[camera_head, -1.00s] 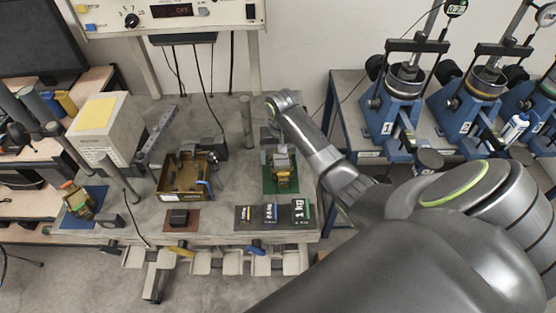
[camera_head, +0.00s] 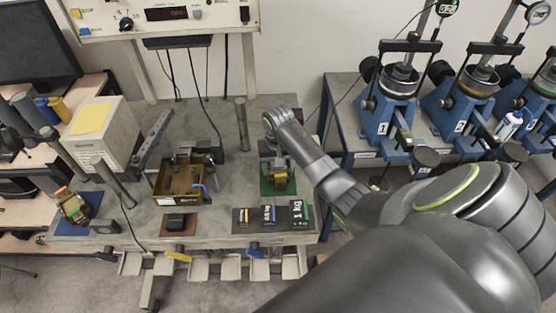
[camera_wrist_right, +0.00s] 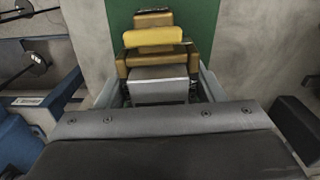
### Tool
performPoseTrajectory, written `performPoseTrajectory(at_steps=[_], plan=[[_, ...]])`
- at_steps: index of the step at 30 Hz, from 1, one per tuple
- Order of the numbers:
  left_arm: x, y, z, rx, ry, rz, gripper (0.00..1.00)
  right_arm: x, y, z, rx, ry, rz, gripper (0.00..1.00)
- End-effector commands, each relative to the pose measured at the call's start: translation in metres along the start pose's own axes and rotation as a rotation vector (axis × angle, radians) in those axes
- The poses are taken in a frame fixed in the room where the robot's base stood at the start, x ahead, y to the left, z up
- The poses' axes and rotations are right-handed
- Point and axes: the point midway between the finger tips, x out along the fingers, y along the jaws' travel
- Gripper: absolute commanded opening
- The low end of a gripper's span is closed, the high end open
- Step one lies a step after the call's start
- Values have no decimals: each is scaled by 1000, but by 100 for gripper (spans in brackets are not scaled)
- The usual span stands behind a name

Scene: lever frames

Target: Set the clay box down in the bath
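A brass box with a yellow bar on top and a grey block on its near side stands on the green mat (camera_head: 292,185); it shows in the head view (camera_head: 281,177) and large in the wrist view (camera_wrist_right: 155,55). No label tells me whether it is the clay one. My right gripper (camera_wrist_right: 160,75) is at this box, fingers apart on either side of it, with narrow gaps beside the grey block. A similar box (camera_head: 72,208) stands on a blue mat at the left. The bath (camera_head: 170,192), an open brass tray, stands mid-bench. My left gripper is out of view.
Weights (camera_head: 298,212) lie on a dark pad at the bench front. A dark block (camera_head: 176,221) sits on a brown mat before the bath. An upright post (camera_head: 242,124) stands between bath and green mat, towards the back. Blue presses (camera_head: 386,112) stand on the right table.

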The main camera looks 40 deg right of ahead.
Motion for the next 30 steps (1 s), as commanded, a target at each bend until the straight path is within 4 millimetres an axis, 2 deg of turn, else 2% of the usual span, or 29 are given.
performPoseTrajectory(at_steps=[1,6,7,26,30], plan=[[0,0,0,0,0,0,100,0,0,0,0,0,-1,53],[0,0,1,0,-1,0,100,0,0,0,0,1,-1,31],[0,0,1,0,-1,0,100,-2,-1,-2,-1,6,-3,29],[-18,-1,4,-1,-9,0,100,-30,-1,-2,-1,7,-3,29],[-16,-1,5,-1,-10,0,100,-36,-1,-2,-1,7,-2,29]])
